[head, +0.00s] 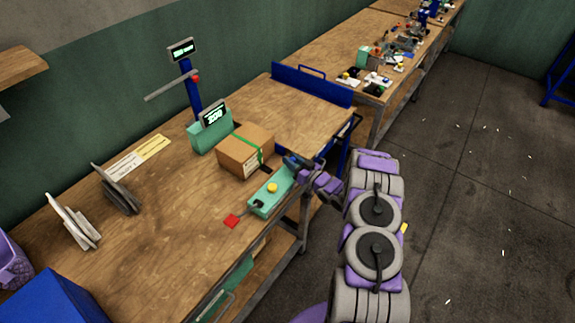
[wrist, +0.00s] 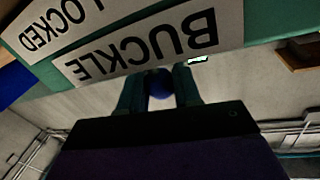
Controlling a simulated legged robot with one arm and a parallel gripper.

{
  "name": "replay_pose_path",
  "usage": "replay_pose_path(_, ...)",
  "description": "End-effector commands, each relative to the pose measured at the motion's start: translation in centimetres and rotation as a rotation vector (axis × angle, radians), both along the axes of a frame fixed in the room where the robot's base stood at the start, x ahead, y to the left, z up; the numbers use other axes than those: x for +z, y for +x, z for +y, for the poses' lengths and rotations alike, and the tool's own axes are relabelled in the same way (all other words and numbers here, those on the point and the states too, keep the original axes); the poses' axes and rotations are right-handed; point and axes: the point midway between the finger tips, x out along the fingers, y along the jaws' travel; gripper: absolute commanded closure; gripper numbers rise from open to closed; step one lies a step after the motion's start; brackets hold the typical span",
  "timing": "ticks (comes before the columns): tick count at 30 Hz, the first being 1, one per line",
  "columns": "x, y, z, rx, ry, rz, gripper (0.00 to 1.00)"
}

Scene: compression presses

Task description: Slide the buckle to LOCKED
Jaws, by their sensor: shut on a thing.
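The green buckle unit (head: 262,203) with a yellow button (head: 272,187) lies at the bench's front edge, beside a strapped cardboard box (head: 238,158). My gripper (head: 292,163) is at the unit's far right end. In the wrist view, my gripper's two fingers (wrist: 158,90) are shut on a round blue knob (wrist: 159,84) below the upside-down BUCKLE label (wrist: 150,48). A second label, reading LOCKED (wrist: 45,27), sits to the upper left, partly cut off by the frame. The knob's slide track is hidden.
A red piece (head: 232,221) lies at the unit's near end. A green scale-like device (head: 208,137) with a display stands behind the box. Grey stands (head: 75,225) are at the left. A blue raised rail (head: 310,85) edges the bench's far end.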

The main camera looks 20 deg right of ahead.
Motion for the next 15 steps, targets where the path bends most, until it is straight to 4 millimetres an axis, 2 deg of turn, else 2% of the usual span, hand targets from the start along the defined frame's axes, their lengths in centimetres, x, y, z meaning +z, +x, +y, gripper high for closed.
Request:
replay_pose_path(6, -0.09, 0.77, -1.31, -0.002, 0.002, 0.002, 1.00)
replay_pose_path(14, -0.08, 0.95, -1.46, -0.005, 0.002, 0.001, 1.00)
replay_pose_path(15, -0.07, 0.97, -1.47, -0.005, 0.001, 0.000, 0.67)
